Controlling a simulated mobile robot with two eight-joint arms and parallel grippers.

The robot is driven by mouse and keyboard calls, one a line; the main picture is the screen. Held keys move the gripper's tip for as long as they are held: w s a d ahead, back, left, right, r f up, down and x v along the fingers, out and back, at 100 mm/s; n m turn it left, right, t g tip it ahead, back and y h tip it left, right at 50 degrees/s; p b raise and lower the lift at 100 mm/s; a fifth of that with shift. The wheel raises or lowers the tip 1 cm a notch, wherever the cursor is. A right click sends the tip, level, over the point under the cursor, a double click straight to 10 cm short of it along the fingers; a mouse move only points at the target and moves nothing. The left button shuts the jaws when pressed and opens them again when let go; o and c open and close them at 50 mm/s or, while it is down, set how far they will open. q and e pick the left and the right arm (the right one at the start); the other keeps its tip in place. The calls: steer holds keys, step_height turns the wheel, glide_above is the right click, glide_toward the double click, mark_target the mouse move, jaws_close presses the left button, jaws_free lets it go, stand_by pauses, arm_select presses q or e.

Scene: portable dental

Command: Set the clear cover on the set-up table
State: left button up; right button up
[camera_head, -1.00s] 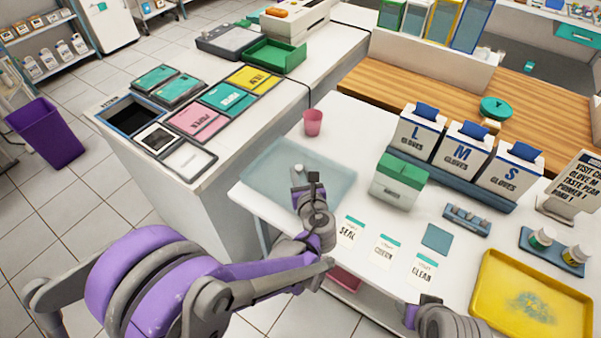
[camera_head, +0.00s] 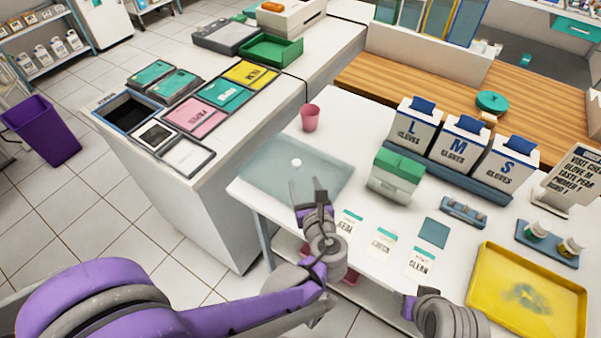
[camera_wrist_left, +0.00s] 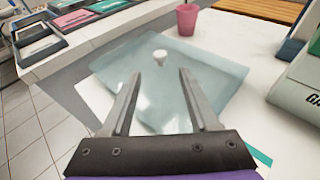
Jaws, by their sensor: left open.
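The clear cover (camera_head: 270,175) is a pale bluish see-through sheet with a small white knob (camera_head: 296,162). It lies on the left part of the white set-up table (camera_head: 350,118). The cover also shows in the left wrist view (camera_wrist_left: 205,75), with its knob (camera_wrist_left: 160,55) just beyond the fingertips. My left gripper (camera_head: 309,188) is open and empty at the front of the cover, apart from the knob. Both its fingers (camera_wrist_left: 160,80) show spread in the left wrist view. My right gripper (camera_head: 409,306) is at the lower right by the table's front edge; its fingers are hard to make out.
A pink cup (camera_head: 310,118) stands behind the cover. A green-topped box (camera_head: 396,175) and glove boxes (camera_head: 458,142) stand to the right. Labelled cards (camera_head: 382,243) lie along the front. A yellow tray (camera_head: 480,290) is at the right. A counter (camera_head: 215,150) adjoins on the left.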

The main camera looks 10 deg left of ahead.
arm_select(q)
steer(key=v, duration=0.3)
steer(key=shift+s+d, duration=0.1)
steer(key=shift+s, duration=0.1)
steer(key=s+a+f+n+g+h, duration=0.1)
steer(key=s+a+f+n+g, duration=0.15)
steer(key=a+n, duration=0.35)
steer(key=s+a+f+n+g, duration=0.1)
steer(key=s+a+n+g, duration=0.25)
steer(key=n, duration=0.35)
steer(key=s+f+n+g+h, duration=0.1)
steer(key=s+n+h, duration=0.4)
steer(key=s+n, duration=0.6)
steer(key=n+g, duration=0.1)
steer(key=n, duration=0.6)
steer(key=shift+f, duration=0.25)
steer(key=shift+s+d, duration=0.1)
steer(key=shift+d, duration=0.05)
steer(key=shift+c, duration=0.9)
